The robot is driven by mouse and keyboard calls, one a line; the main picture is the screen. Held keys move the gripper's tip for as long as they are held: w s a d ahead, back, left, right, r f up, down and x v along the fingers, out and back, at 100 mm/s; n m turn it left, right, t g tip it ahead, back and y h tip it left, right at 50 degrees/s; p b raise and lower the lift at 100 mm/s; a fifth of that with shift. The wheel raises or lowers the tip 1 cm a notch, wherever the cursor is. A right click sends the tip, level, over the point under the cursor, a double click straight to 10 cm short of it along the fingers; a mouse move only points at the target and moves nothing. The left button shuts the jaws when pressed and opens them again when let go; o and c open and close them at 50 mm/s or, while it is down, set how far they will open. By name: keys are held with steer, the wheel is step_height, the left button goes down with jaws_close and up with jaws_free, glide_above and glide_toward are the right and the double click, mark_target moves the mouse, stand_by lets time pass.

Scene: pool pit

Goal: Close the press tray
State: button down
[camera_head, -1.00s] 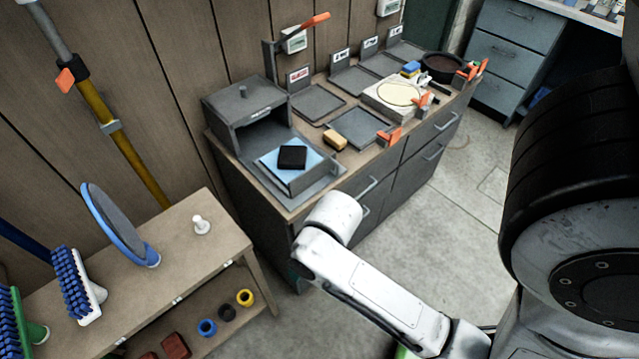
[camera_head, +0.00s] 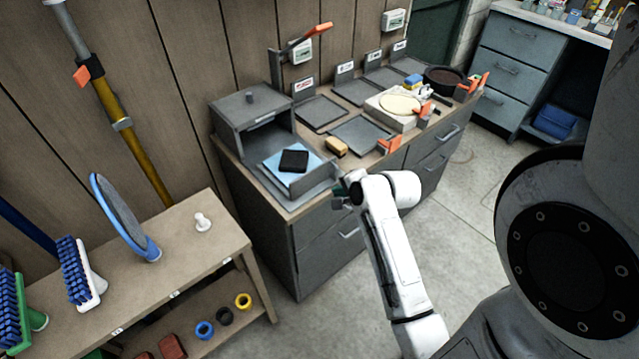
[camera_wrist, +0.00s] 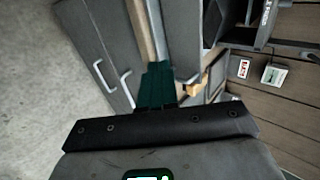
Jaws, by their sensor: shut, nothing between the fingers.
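The press (camera_head: 242,122) is a grey box on the left end of the cabinet top. Its tray (camera_head: 314,184) is pulled out of the open front and has a raised grey front wall. A light blue sheet (camera_head: 270,163) and a black block (camera_head: 293,160) lie on the tray. My gripper (camera_head: 342,196) is just in front of the tray's front wall, by the cabinet edge; contact cannot be told. The wrist view shows its dark green fingers (camera_wrist: 157,82) shut and empty, with part of the grey press (camera_wrist: 250,22) at the upper right.
A tan sponge (camera_head: 336,146) lies right of the tray. Grey plates, a white block (camera_head: 392,112) and a dark round pan (camera_head: 445,80) stand farther along the cabinet. A wooden bench (camera_head: 185,255) with brushes stands at the left. The floor in front is clear.

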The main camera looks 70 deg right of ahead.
mark_target(312, 183)
steer(key=shift+w+d+f+p, duration=0.1)
steer(key=shift+w+d+f, duration=0.7)
steer(key=shift+w, duration=0.45)
steer(key=shift+w+d+f+p, duration=0.1)
steer(key=shift+w+d+f, duration=0.65)
steer(key=shift+w, duration=0.5)
steer(key=shift+w+d+f+p, duration=0.1)
steer(key=shift+w+d+f, duration=0.65)
steer(key=shift+w, duration=0.5)
steer(key=shift+w, duration=0.1)
